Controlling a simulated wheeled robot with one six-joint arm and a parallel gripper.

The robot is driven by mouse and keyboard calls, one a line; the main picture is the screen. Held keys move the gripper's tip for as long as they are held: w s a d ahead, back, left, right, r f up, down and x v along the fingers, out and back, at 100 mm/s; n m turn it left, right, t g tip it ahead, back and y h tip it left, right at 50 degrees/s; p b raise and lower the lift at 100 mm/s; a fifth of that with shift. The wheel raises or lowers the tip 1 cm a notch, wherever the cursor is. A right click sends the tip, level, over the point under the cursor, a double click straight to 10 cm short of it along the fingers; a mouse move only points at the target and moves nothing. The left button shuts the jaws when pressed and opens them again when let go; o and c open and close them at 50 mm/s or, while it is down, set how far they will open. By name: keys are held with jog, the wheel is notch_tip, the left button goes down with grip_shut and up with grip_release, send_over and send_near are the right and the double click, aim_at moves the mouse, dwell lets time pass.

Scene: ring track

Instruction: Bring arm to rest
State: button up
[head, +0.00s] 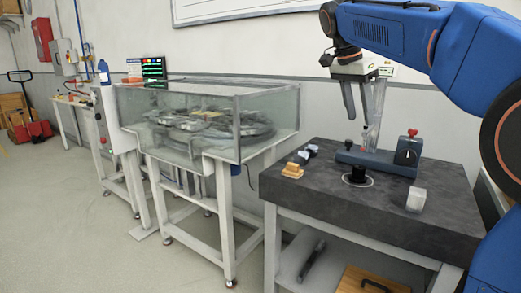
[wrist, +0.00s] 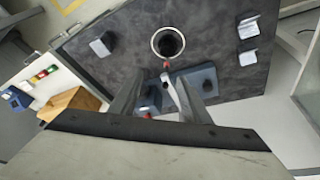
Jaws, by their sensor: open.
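My blue arm (head: 400,33) reaches in from the right over a dark stone-topped table (head: 300,195). My gripper (head: 361,125) points down above the back of the tabletop, its two grey fingers apart. The wrist view shows no held thing between the fingers (wrist: 165,82). Below it stands a blue-grey fixture (head: 378,162) with a red-topped dial block. In the head view the fingers overlap the fixture's upright part, so the exact gap cannot be told. The fixture also shows between and beside the fingers in the wrist view (wrist: 203,80).
A glass-walled enclosure (head: 180,128) stands left. Floor (head: 90,230) at far left is clear.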

jog(key=s+f+n+t+y, duration=0.1)
jog(key=s+f+n, duration=0.5)
jog(key=s+f, duration=1)
jog(key=s+d+f+n+t+y, duration=0.1)
jog(key=s+f+n, duration=0.6)
jog(key=s+f, duration=1)
jog(key=shift+d+t+y, duration=0.25)
jog(key=shift+t+y, duration=0.45)
jog(key=shift+y, duration=0.2)
